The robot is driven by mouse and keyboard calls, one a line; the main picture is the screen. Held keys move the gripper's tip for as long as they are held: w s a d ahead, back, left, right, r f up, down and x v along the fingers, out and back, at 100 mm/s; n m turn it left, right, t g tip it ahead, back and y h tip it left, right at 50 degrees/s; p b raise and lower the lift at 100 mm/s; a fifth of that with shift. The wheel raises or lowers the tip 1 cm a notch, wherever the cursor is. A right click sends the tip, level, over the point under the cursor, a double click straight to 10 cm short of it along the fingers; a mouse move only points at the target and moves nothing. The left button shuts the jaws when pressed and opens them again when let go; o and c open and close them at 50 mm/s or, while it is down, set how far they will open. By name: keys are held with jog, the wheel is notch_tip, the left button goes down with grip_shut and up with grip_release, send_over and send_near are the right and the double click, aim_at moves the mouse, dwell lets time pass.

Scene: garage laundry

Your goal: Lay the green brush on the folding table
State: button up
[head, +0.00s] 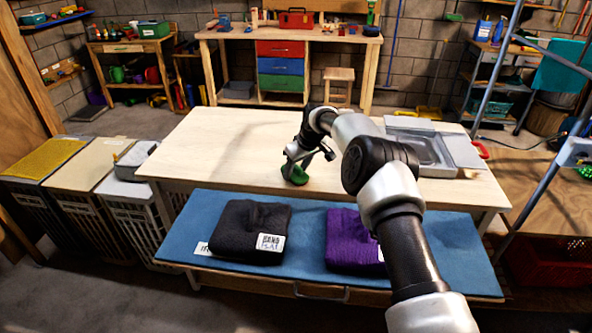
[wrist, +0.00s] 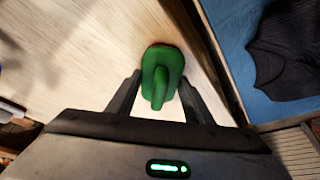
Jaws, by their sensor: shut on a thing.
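The green brush (head: 295,174) is at my gripper (head: 297,165), over the near middle part of the pale wooden folding table (head: 225,135). In the wrist view the brush (wrist: 162,75) sits between the two dark fingers of my gripper (wrist: 160,95), its handle toward the palm. The gripper is shut on it. The table top (wrist: 80,60) lies under the brush in the wrist view. I cannot tell whether the brush touches the table.
A blue mat (head: 310,275) in front of the table bears a folded black garment (head: 240,225) and a folded purple garment (head: 345,235). A grey metal tray (head: 415,150) takes up the table's right end. The table's left part is clear. Hampers (head: 85,170) stand at left.

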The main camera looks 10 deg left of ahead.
jog(key=o, duration=0.9)
jog(key=shift+f, duration=0.15)
